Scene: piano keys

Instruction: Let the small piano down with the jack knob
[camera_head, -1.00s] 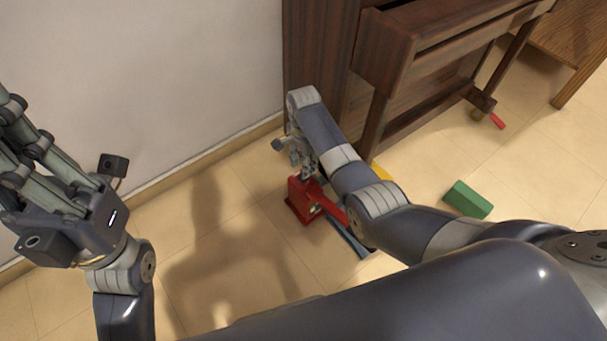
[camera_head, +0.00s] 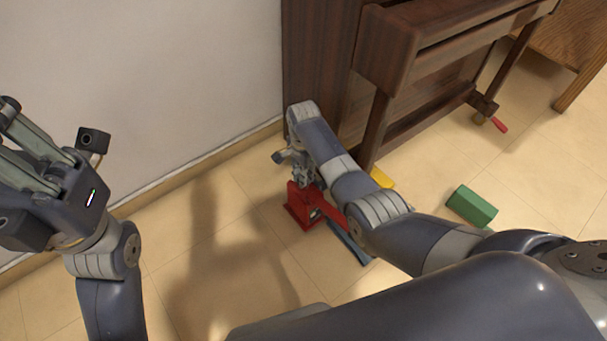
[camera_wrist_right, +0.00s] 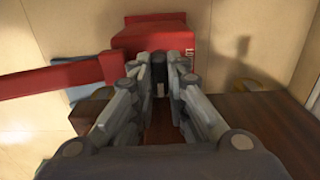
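The red jack (camera_head: 301,211) stands on the floor beside the small dark brown piano (camera_head: 392,62), with a red bar (camera_wrist_right: 50,82) reaching out from its side in the right wrist view. My right gripper (camera_head: 304,178) is right at the top of the jack. In the right wrist view its fingertips (camera_wrist_right: 160,68) are close together in front of the red jack body (camera_wrist_right: 160,35). The jack knob is not clearly visible, and whether the fingers hold it is unclear. My left gripper (camera_head: 15,145) is raised at the left, away from the jack, with its fingers partly cut off.
A green block (camera_head: 471,206) and a yellow piece (camera_head: 381,177) lie on the tiled floor. A small red piece (camera_head: 499,125) is by the far piano leg. A wooden piece of furniture (camera_head: 570,45) stands at upper right. A pale wall (camera_head: 140,90) is at left; floor before it is clear.

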